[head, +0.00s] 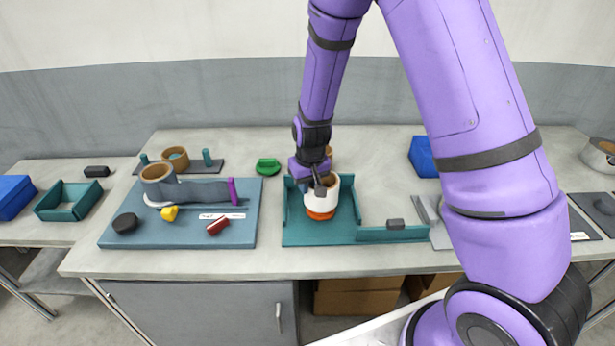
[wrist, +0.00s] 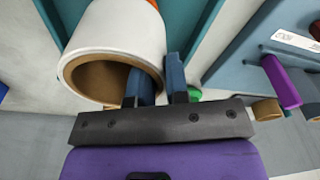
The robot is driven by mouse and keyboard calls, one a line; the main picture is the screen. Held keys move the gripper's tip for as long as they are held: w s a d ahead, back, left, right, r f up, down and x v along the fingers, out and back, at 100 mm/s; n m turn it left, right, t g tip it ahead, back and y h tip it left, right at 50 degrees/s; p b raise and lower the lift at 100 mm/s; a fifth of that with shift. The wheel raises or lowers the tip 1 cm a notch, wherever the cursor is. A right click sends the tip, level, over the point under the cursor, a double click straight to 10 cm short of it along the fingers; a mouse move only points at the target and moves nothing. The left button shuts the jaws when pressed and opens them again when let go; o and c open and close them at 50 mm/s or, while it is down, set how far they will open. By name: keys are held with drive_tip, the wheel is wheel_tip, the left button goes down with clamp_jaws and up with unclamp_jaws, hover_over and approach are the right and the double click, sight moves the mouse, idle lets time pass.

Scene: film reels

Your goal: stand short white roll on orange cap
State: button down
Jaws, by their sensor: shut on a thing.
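The short white roll (head: 327,199), white outside with a brown inner wall, is upright in the teal tray (head: 292,232). My gripper (head: 320,187) is shut on the roll's wall from above. In the wrist view, one finger of my gripper (wrist: 158,86) is inside the white roll (wrist: 110,30) and the other is outside it. The orange cap (head: 320,214) shows directly under the roll, which hides most of it. I cannot tell whether the roll rests on the cap or hangs just above it. A sliver of orange shows behind the roll in the wrist view.
A blue-grey board (head: 180,240) with a brown ring, yellow piece, red piece and purple post lies left. A green piece (head: 268,166) and a brown roll are behind the tray. A blue bin (head: 421,157) stands back right. Bare tabletop lies between board and tray.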

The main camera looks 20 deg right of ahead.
drive_tip(key=shift+f, duration=0.8)
drive_tip(key=shift+f, duration=0.55)
idle(1.0)
drive_tip(key=c, duration=1.4)
unclamp_jaws()
drive_tip(key=shift+s+d+r, duration=0.1)
drive_tip(key=shift+s+r, duration=0.15)
drive_tip(key=shift+r, duration=1.6)
drive_tip(key=shift+s+a+r, duration=0.1)
drive_tip(key=shift+s+r, duration=0.1)
drive_tip(key=shift+r, duration=1.6)
drive_tip(key=shift+s+d+r, duration=0.1)
drive_tip(key=shift+s+r, duration=0.15)
drive_tip(key=shift+r, duration=1.6)
